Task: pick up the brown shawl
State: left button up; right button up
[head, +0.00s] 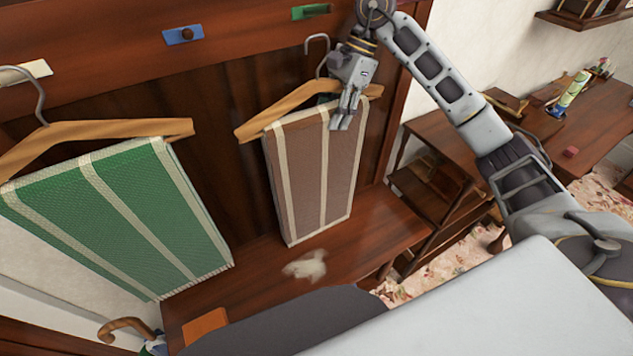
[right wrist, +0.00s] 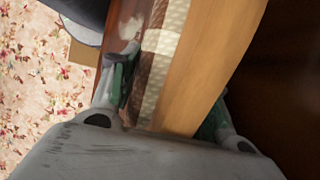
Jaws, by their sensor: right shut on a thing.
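The brown shawl (head: 308,170) with cream stripes hangs folded over a wooden hanger (head: 285,108) in front of the dark wood panel. The hanger's metal hook shows just below a green peg plate, apart from it in the picture. My right gripper (head: 346,108) is at the shawl's top right, by the hanger's right arm. In the right wrist view its fingers (right wrist: 165,105) stand on both sides of the hanger wood (right wrist: 205,60) and the shawl's edge (right wrist: 155,65), shut on them. The exact contact is partly hidden. My left gripper is out of view.
A green striped shawl (head: 110,215) hangs on another wooden hanger (head: 95,130) at left. Below is a wooden bench (head: 250,272) with a small pale item (head: 305,265). A shelf (head: 440,180) and desk (head: 590,120) stand at right. A cane (head: 125,325) is at lower left.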

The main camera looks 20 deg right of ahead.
grip_shut()
